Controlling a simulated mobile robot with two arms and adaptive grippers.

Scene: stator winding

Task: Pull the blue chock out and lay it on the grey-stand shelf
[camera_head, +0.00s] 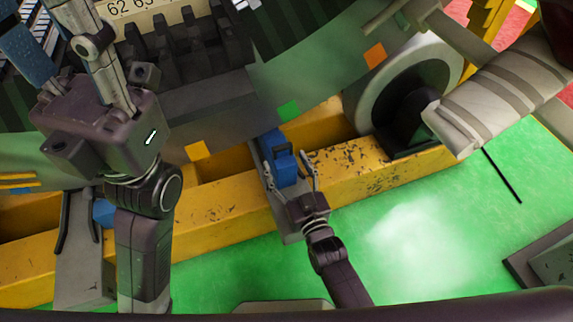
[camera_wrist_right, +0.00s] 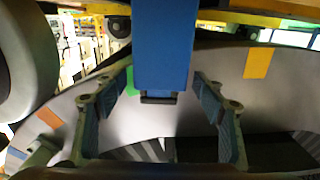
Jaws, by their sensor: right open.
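The blue chock (camera_head: 284,166) sits in a grey bracket at the yellow beam, below the large grey stator. My right gripper (camera_head: 291,172) is open, with its fingers on either side of the chock. In the right wrist view the chock (camera_wrist_right: 165,45) hangs between the open fingers (camera_wrist_right: 162,85), with a gap on both sides. Its far end is out of that view. My left arm stands at the left in front of the stator; its gripper (camera_head: 95,45) is by the upper left edge, and its jaws cannot be made out. I cannot tell which grey surface is the grey-stand shelf.
A second blue piece (camera_head: 104,212) sits by a grey bracket (camera_head: 82,275), partly behind my left arm. The yellow beam (camera_head: 225,205) crosses below the stator (camera_head: 320,75). A big roller (camera_head: 415,75) is on the right. A grey slab (camera_head: 550,255) lies at lower right. The green floor is open.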

